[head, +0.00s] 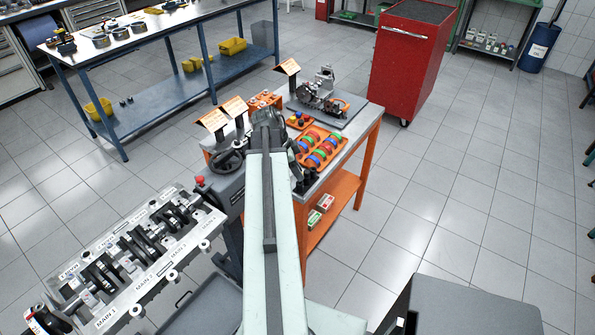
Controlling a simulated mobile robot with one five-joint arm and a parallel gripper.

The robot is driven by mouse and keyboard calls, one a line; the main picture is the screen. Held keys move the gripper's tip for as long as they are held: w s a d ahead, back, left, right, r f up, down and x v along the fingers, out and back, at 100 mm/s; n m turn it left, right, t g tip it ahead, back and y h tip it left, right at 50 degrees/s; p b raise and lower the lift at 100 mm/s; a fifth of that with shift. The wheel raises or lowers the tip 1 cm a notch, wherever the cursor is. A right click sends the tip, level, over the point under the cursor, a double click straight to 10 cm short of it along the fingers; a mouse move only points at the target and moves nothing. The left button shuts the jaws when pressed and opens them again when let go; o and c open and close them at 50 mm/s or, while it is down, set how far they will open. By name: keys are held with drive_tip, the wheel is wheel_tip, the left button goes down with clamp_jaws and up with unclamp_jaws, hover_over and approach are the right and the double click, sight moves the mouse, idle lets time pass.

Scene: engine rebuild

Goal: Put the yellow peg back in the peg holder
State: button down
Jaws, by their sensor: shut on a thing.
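My pale arm runs up the middle of the head view and ends in a dark joint over the orange workbench (343,150). My gripper's fingers do not show; the arm hides what lies below and behind it. I cannot make out the yellow peg. A small orange tray (300,121) with red and blue pieces stands on the bench just right of the arm's end. An orange block with holes (264,99) stands behind the arm's end. I cannot tell which of these is the peg holder.
An orange tray of coloured rings (320,147) and a grey mat with metal parts (335,112) share the bench. Sign stands (212,121) line its left side. An engine block with a crankshaft (140,250) is at lower left. A red cabinet (412,65) stands behind.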

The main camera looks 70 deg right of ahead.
drive_tip(key=shift+f+b, duration=1.35)
drive_tip(key=shift+f, duration=0.05)
idle(0.3)
drive_tip(key=c, duration=1.5)
unclamp_jaws()
drive_tip(key=shift+r, duration=0.1)
drive_tip(key=shift+r+p, duration=1.5)
drive_tip(key=shift+p, duration=0.1)
drive_tip(key=o, duration=0.5)
drive_tip(key=shift+o, duration=0.2)
